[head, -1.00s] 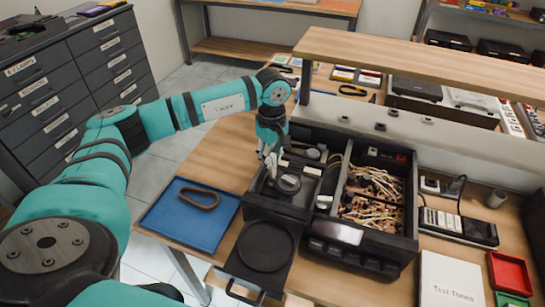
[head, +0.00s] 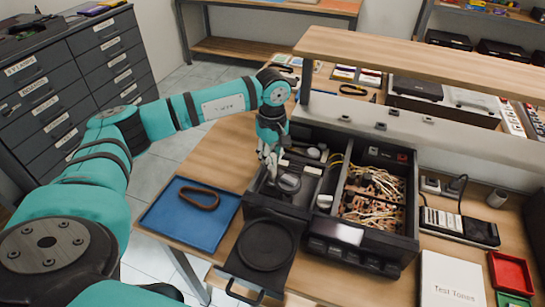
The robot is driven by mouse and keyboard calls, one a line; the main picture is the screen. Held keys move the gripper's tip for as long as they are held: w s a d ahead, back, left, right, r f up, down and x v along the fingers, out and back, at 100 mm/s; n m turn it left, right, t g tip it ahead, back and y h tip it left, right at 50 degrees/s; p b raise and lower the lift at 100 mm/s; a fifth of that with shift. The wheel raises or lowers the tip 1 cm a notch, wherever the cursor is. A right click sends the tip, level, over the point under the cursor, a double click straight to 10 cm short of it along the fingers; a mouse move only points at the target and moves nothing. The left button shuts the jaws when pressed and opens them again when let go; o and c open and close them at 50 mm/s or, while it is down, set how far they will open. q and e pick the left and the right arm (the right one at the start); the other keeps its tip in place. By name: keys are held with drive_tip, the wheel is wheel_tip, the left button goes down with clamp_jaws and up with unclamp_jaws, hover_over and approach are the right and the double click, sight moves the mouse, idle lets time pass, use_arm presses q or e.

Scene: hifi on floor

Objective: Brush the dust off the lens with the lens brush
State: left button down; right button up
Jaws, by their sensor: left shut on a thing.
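An opened hi-fi disc player stands on the wooden bench, with its black disc drawer (head: 266,246) pulled out toward me. Inside its left bay is a round dark part with a paler rim (head: 289,183); the lens itself is too small to make out. My left gripper (head: 269,164) reaches down into this bay, just left of the round part. It is shut on a small thin thing, probably the lens brush, which is mostly hidden by the fingers. I cannot tell whether its tip touches the lens. My right gripper is not in view.
The player's right bay holds tangled wires (head: 373,192). A blue tray (head: 190,217) with a brown loop (head: 200,198) lies left. A white booklet (head: 451,280), a red bin (head: 510,271) and a power strip (head: 458,227) are right. A raised shelf (head: 430,70) spans the back.

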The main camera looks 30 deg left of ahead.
use_arm(q)
drive_tip(key=shift+s+d, duration=0.2)
drive_tip(key=shift+s, duration=0.7)
drive_tip(key=shift+r, duration=0.15)
idle(0.8)
drive_tip(key=shift+w, duration=0.15)
idle(0.6)
drive_tip(key=shift+f+b, duration=0.2)
drive_tip(key=shift+b, duration=0.15)
idle(0.5)
drive_tip(key=shift+w+a+b, duration=0.2)
drive_tip(key=shift+w+b, duration=0.2)
drive_tip(key=shift+w, duration=0.45)
drive_tip(key=shift+r, duration=0.2)
idle(0.5)
drive_tip(key=shift+s, duration=0.1)
idle(0.5)
drive_tip(key=shift+f, duration=0.2)
idle(0.9)
drive_tip(key=shift+s+d, duration=0.2)
drive_tip(key=shift+s, duration=0.65)
idle(0.4)
